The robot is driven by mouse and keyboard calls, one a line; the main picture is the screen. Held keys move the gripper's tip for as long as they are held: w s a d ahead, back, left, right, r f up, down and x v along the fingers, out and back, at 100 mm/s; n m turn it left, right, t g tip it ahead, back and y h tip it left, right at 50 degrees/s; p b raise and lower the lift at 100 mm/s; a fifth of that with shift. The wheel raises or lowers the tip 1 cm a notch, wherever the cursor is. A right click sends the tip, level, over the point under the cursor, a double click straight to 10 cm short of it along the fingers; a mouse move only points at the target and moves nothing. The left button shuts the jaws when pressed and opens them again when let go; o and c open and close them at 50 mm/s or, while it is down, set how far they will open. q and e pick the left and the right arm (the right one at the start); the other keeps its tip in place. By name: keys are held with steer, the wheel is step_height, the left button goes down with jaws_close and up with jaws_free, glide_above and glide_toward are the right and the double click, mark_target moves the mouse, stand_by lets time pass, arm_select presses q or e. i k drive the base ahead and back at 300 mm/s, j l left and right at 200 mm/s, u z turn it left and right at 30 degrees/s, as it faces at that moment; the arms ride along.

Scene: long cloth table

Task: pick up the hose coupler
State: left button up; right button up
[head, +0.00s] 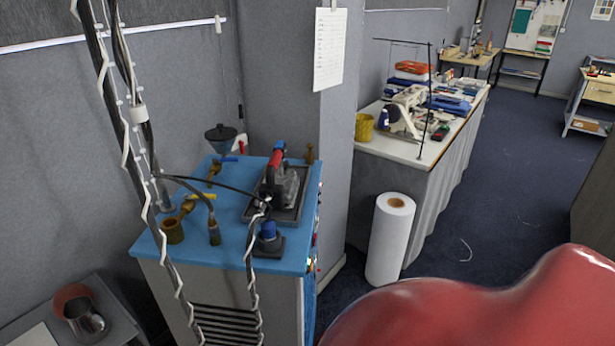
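I cannot tell for sure which thing is the hose coupler. A blue-topped cabinet (235,262) at left centre bears several small fittings. A brass fitting with a yellow handle (186,212) sits near its left side, with a round open end facing front. A dark fitting (214,232) on the end of a black hose is right of it. Another brass fitting with a blue handle (215,172) is farther back, and a small brass piece (310,154) stands at the back right corner. Neither of my grippers is in view.
An iron (282,180) rests on a dark tray on the cabinet, with a dark funnel (221,133) behind. Cables hang in front. A white roll (390,238) stands on the floor. A long cloth table (432,165) is beyond. A red rounded surface fills the bottom right.

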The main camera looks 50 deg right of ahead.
mark_target(213, 227)
steer(key=i+l+z, duration=0.1)
steer(key=z, duration=0.25)
steer(key=i+l+z, duration=0.1)
steer(key=z, duration=0.25)
steer(key=i+z, duration=0.35)
steer(key=k+j+z, duration=0.15)
steer(key=k+j, duration=0.15)
steer(key=j, duration=0.1)
